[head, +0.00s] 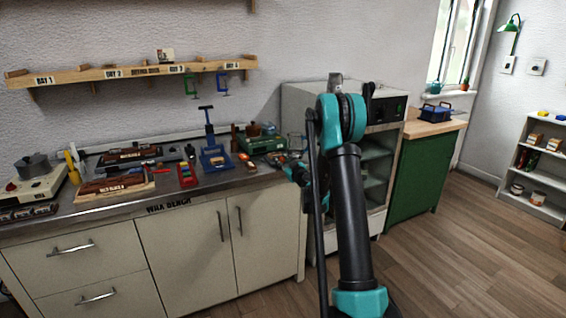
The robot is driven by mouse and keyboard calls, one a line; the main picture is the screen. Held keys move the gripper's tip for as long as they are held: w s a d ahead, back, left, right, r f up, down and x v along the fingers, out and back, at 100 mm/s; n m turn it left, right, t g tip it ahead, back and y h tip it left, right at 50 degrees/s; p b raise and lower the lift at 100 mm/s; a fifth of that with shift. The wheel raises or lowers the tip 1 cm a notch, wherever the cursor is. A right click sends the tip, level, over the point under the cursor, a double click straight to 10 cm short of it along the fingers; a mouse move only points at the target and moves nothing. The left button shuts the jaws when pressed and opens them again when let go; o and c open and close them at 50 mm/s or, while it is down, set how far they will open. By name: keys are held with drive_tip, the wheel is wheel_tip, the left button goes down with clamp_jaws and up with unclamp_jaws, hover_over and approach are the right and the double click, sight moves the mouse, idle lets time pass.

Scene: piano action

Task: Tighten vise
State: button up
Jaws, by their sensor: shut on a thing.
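My gripper (298,172) is at the right end of the wax bench, by its front edge, partly hidden behind my own black and teal arm. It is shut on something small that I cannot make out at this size. I cannot pick out a vise with certainty. A blue screw press with a T-handle (213,156) stands upright on the bench, left of my gripper and apart from it. Any vise close to my gripper is hidden by the arm or too small to tell.
The wax bench (170,203) holds a green case (262,143), a red tray (187,174) and dark wooden blocks on boards. A grey glass-fronted cabinet (300,105) stands behind my arm. The floor at right is clear.

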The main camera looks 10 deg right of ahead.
clamp_jaws()
drive_tip(key=m, duration=0.3)
drive_tip(key=shift+m, duration=0.4)
drive_tip(key=m, duration=0.3)
drive_tip(key=shift+d+m, duration=0.1)
drive_tip(key=shift+m, duration=0.2)
drive_tip(key=m, duration=0.4)
drive_tip(key=shift+d+f, duration=0.1)
drive_tip(key=shift+m, duration=1.9)
